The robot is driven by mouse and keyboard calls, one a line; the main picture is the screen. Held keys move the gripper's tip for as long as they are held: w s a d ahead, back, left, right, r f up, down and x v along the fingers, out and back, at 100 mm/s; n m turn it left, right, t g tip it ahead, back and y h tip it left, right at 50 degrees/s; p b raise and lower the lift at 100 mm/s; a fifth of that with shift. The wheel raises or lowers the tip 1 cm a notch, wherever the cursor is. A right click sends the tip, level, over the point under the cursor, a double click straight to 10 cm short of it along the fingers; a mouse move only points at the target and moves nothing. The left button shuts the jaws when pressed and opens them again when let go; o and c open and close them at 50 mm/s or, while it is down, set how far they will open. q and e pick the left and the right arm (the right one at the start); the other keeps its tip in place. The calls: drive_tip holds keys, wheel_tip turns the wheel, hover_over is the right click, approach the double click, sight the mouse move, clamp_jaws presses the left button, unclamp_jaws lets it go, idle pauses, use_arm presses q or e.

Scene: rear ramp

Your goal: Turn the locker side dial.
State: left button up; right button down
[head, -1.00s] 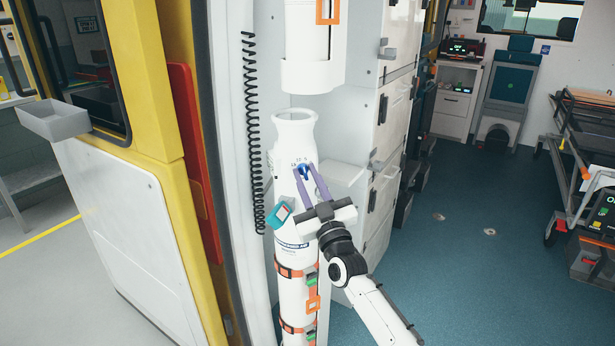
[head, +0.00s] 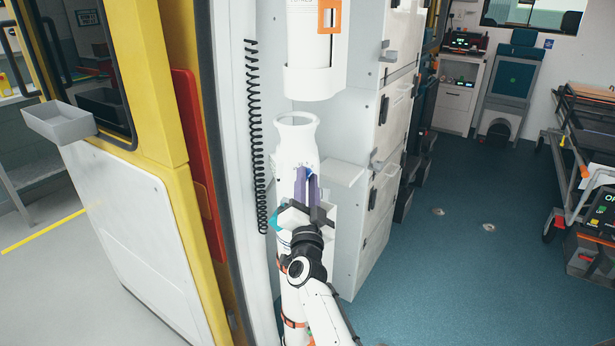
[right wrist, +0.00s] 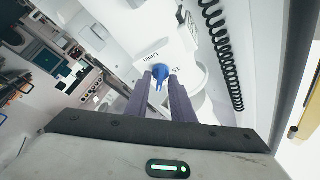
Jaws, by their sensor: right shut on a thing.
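The blue dial (head: 309,172) sits on the front of a white cylinder-shaped unit (head: 294,140) with an open ring-like top, beside the white lockers. Small dark markings show next to the dial in the right wrist view, where the blue knob (right wrist: 160,76) lies between the fingertips. My right gripper (head: 306,178) has two purple fingers shut on the dial, one on each side. Its fingers and body hide part of the dial and the unit's lower front. My left gripper is not in view.
A black coiled cord (head: 255,130) hangs just left of the unit. White locker doors with grey handles (head: 376,162) stand close on the right. A white holder (head: 313,80) is above.

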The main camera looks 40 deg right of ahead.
drive_tip(key=m+g+p, duration=0.1)
drive_tip(key=m, duration=0.1)
drive_tip(key=m+p, duration=0.1)
drive_tip(key=m, duration=0.1)
drive_tip(key=shift+r+g+h, duration=0.1)
drive_tip(key=shift+g+h, duration=0.2)
drive_tip(key=shift+g, duration=0.1)
drive_tip(key=shift+m, duration=0.4)
drive_tip(key=c, duration=1.9)
unclamp_jaws()
